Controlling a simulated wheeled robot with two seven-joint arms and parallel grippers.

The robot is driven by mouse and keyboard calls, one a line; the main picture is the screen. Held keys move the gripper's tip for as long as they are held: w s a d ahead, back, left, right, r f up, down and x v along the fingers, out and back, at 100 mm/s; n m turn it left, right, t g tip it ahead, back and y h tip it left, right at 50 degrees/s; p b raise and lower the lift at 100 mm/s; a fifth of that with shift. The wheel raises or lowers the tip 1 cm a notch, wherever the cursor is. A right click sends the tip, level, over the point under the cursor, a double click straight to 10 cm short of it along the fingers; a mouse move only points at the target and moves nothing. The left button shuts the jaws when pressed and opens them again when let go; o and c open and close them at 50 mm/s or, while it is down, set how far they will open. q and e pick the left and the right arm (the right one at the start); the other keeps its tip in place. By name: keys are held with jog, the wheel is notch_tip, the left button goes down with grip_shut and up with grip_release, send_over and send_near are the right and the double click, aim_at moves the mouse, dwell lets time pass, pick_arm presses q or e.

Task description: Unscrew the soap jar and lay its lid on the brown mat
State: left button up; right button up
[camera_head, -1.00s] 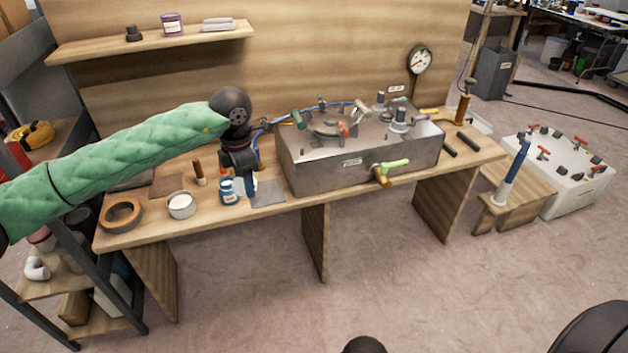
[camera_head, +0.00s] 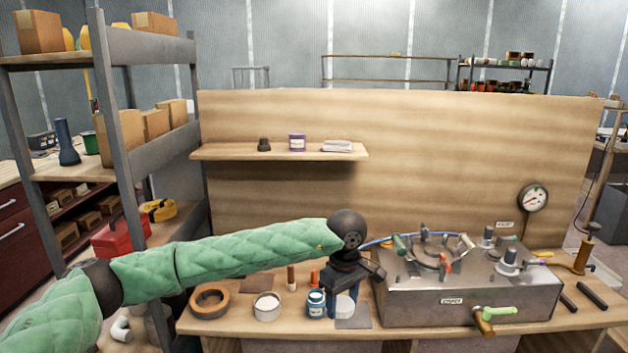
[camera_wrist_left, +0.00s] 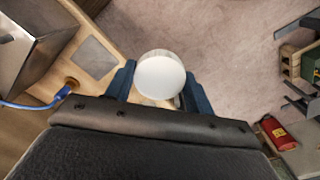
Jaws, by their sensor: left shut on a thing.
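My left gripper (camera_head: 345,290) points down over the front of the bench and is shut on a white round lid (camera_head: 345,306). In the left wrist view the lid (camera_wrist_left: 160,77) sits between the two blue fingers (camera_wrist_left: 157,88), its pale flat face toward the camera. A blue jar with a pale label (camera_head: 316,304) stands upright just left of the gripper. A low white round container (camera_head: 267,307) stands further left; I cannot tell which is the soap jar. The brown mat (camera_head: 262,281) lies bare behind the white container. My right gripper is not in view.
A tape roll (camera_head: 210,300) lies left of the white container. A grey mat (camera_head: 352,323) lies under the gripper. A wooden handle (camera_head: 291,278) stands right of the brown mat. A large metal box with valves (camera_head: 465,290) fills the right. A shelf (camera_head: 280,152) hangs above.

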pick_arm(q)
jog(key=m, duration=0.3)
jog(key=shift+s+a, duration=0.2)
jog(key=shift+s, duration=0.05)
jog(key=shift+a+m, duration=0.35)
jog(key=shift+m, duration=0.35)
jog(key=s+a+f+m, duration=0.1)
jog(key=a+f, duration=0.2)
jog(key=a, duration=1)
jog(key=s+a+f+m, duration=0.1)
jog(key=a+f+m, duration=0.1)
jog(key=a, duration=1.1)
jog(key=shift+f, duration=0.55)
jog(key=shift+a, duration=0.15)
jog(key=shift+r, duration=0.1)
